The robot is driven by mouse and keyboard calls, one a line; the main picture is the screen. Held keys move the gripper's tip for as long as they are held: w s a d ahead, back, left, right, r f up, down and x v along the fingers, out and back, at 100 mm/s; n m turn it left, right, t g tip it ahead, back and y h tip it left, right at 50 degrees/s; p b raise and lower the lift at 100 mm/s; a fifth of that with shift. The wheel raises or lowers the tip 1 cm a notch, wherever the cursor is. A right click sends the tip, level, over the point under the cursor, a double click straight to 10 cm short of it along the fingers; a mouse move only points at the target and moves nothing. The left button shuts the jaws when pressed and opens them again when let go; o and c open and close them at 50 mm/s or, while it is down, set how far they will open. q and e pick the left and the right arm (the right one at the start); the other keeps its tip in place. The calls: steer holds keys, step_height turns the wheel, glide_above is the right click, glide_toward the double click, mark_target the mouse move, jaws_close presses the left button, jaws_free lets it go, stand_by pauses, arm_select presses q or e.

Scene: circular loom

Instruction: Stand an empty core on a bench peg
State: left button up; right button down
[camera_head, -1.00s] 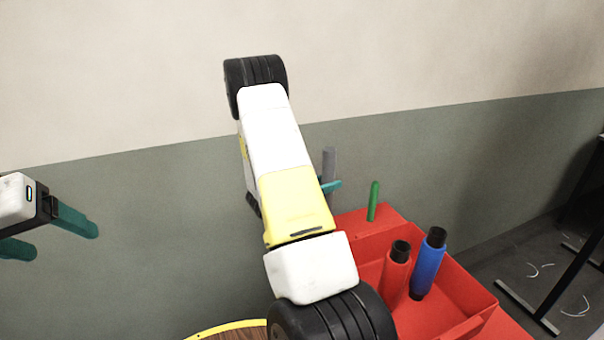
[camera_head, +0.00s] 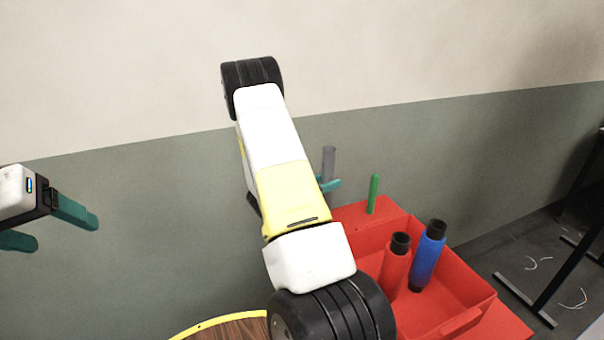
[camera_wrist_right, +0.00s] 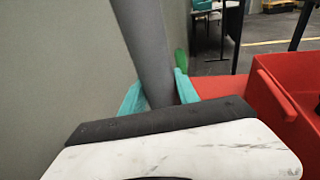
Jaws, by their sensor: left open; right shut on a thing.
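The empty core is a plain grey tube (camera_head: 329,163) held upright at the back, left of the green peg. My right gripper (camera_head: 329,184) has its teal fingers shut on the grey core, largely behind my white and yellow arm. In the right wrist view the core (camera_wrist_right: 146,45) rises between the teal fingertips, leaning a little. A green bench peg (camera_head: 373,194) stands on the red bench (camera_head: 350,216), to the right of the core; its tip (camera_wrist_right: 181,62) shows just right of the core in the wrist view. My left gripper (camera_head: 60,225) is open and empty at far left.
A red tray (camera_head: 458,318) on the bench holds a red bobbin (camera_head: 394,268) and a blue bobbin (camera_head: 428,258) with black ends. A round wooden top (camera_head: 235,331) with a yellow rim lies at the bottom. Black legs (camera_head: 560,265) stand at right.

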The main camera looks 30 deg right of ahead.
mark_target(327, 195)
steer(key=shift+f, duration=2.75)
steer(key=c, duration=0.8)
jaws_free()
steer(key=shift+c, duration=0.2)
steer(key=shift+a, duration=0.1)
steer(key=v, duration=0.7)
steer(key=shift+a, duration=0.3)
